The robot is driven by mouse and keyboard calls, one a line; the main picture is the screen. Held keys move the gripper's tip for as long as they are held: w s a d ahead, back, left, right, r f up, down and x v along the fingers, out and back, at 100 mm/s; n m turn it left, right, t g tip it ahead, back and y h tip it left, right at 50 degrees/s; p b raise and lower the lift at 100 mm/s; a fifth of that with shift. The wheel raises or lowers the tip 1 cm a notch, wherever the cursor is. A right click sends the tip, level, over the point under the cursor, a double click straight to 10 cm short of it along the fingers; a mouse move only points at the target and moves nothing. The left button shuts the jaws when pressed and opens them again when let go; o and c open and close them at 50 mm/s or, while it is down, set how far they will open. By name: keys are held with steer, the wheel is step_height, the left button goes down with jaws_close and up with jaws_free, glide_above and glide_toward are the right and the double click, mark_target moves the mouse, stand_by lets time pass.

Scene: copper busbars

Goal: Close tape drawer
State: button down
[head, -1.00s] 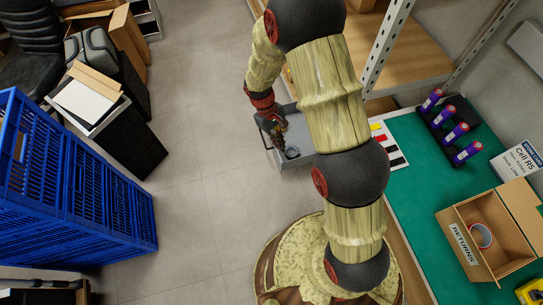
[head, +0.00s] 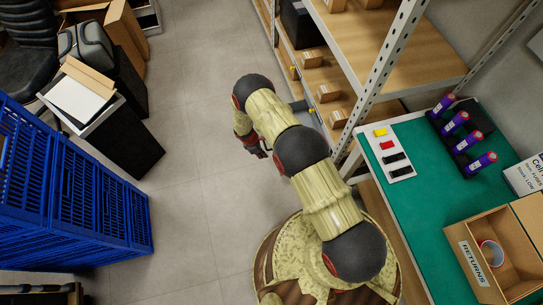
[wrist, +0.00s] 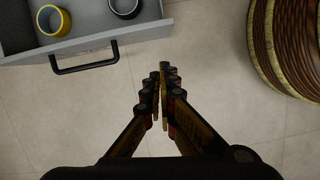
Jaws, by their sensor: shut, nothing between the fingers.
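The grey tape drawer (wrist: 100,38) is open at the top left of the wrist view. Its black handle (wrist: 84,67) faces my gripper. A yellow tape roll (wrist: 54,19) and a dark tape roll (wrist: 125,6) are inside it. My gripper (wrist: 160,72) is shut and empty, apart from the handle, to its right in that view and above bare floor. In the head view my gripper (head: 258,152) hangs low, left of the shelf.
The shelf rack (head: 376,75) with small cartons stands right of my arm. The green-topped bench (head: 410,210) holds the returns box (head: 480,270) and several purple cells. Blue crates (head: 75,185) stand at the left. The grey floor (head: 195,130) between is clear.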

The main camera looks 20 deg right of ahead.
steer(key=w+d+f+n+b, duration=0.1)
steer(key=d+f+b, duration=0.4)
steer(key=f, duration=0.4)
steer(key=shift+d+f+n, duration=0.3)
steer(key=shift+d+f, duration=0.05)
steer(key=shift+f, duration=0.05)
